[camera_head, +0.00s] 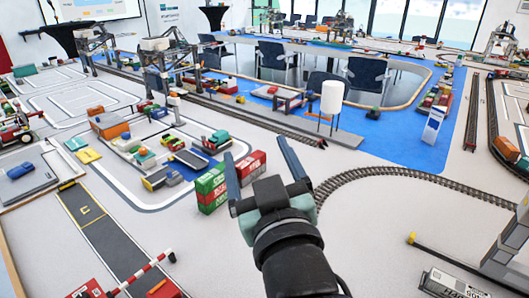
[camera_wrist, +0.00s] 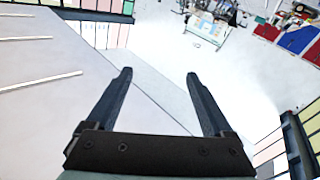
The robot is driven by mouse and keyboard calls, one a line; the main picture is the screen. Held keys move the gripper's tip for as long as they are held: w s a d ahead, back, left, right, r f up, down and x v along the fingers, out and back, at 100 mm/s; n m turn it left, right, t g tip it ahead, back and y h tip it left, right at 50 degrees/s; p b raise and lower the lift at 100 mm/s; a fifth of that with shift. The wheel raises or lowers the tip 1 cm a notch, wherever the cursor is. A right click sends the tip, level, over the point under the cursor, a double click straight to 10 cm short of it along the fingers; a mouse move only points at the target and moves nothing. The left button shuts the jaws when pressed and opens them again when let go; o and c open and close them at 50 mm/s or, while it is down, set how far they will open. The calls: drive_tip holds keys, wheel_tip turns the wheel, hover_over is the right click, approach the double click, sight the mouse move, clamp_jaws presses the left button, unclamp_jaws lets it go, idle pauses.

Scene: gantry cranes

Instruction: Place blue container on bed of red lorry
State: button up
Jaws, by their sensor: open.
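My gripper (camera_head: 257,147) is raised over the model layout, with its two fingers spread and nothing between them. The wrist view also shows the open, empty fingers (camera_wrist: 158,73). A small blue block-like object (camera_head: 22,170) lies on a grey slab at the far left of the head view, well away from my gripper; I cannot tell if it is the blue container. I cannot make out a red lorry for certain. A red piece (camera_head: 88,289) at the bottom left edge is cut off.
Stacked green containers (camera_head: 210,185) and red containers (camera_head: 252,167) stand just left of and behind my gripper. A curved rail track (camera_head: 370,172) runs on the right. Gantry cranes (camera_head: 160,50) stand at the back. A red-and-white barrier (camera_head: 143,273) is at lower left.

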drive_tip(key=s+r+m+t+h, duration=0.2)
drive_tip(key=s+r+t, duration=0.2)
drive_tip(key=r, duration=0.8)
drive_tip(key=s+d+r+m+t+h, duration=0.1)
drive_tip(key=s+r+m+t+h, duration=0.1)
drive_tip(key=s+r, duration=0.6)
wheel_tip(320, 180, up, 5)
drive_tip(key=m+t, duration=0.1)
drive_tip(key=t, duration=0.1)
drive_tip(key=shift+s+t, duration=0.2)
drive_tip(key=shift+t, duration=0.2)
drive_tip(key=shift+d, duration=0.1)
